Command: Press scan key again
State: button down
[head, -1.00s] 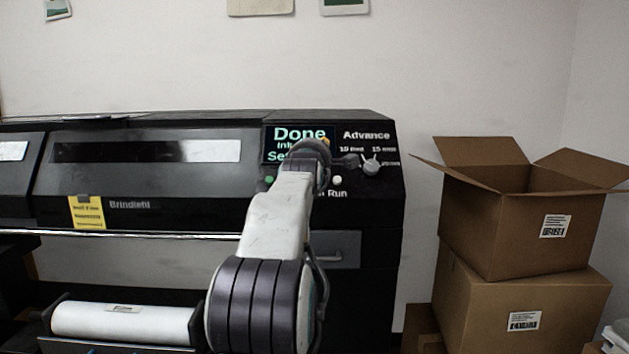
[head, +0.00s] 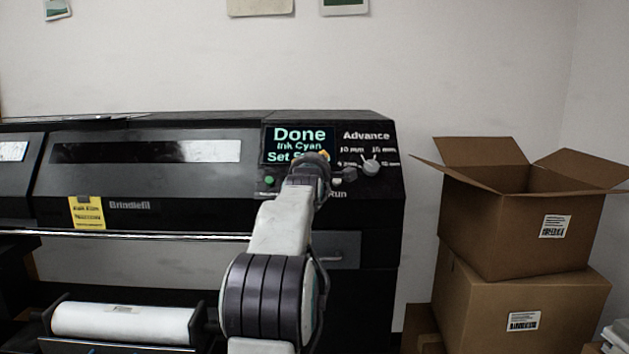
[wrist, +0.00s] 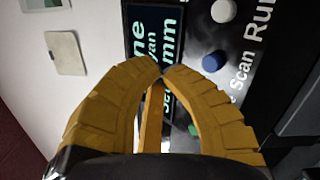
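The scan key is the blue round button (wrist: 214,61) beside the word Scan in the wrist view; in the head view my arm hides it. A white key (wrist: 223,10) by Run and a green key (wrist: 193,130) lie on either side of it; the green key also shows in the head view (head: 270,181). The panel's display (head: 285,146) reads Done, Ink Cyan and a partly covered Set line. My gripper's yellow fingers (wrist: 161,70) meet at the tips with nothing between them. In the wrist view the tips overlap the display's edge, to the left of the blue key; contact cannot be told.
A grey Advance knob (head: 370,166) sits right of my wrist on the black printer (head: 150,185). A white film roll (head: 120,322) lies low at the left. Cardboard boxes (head: 490,225) are stacked at the right, the top one open.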

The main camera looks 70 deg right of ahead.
jog(key=shift+w+d+f, duration=0.2)
jog(key=shift+d+f, duration=0.5)
jog(key=shift+w+d+f, duration=0.2)
jog(key=shift+d+f, duration=0.45)
jog(key=shift+f, duration=0.05)
jog(key=shift+w+d+f, duration=0.25)
jog(key=shift+d+f, duration=0.35)
jog(key=shift+f, duration=0.05)
dwell(1.9)
jog(key=shift+a+r+b, duration=0.15)
jog(key=shift+b, duration=0.15)
jog(key=shift+s+a+r, duration=0.15)
jog(key=shift+a+r, duration=0.3)
jog(key=shift+r, duration=0.05)
jog(key=shift+a+r, duration=0.1)
dwell(0.3)
jog(key=shift+s+a+r+b, duration=0.2)
jog(key=shift+s+a+r, duration=0.1)
jog(key=shift+a+r, duration=0.55)
jog(key=shift+s+a+r+b, duration=0.2)
jog(key=shift+s+a+r, duration=0.05)
jog(key=shift+a+r, duration=0.55)
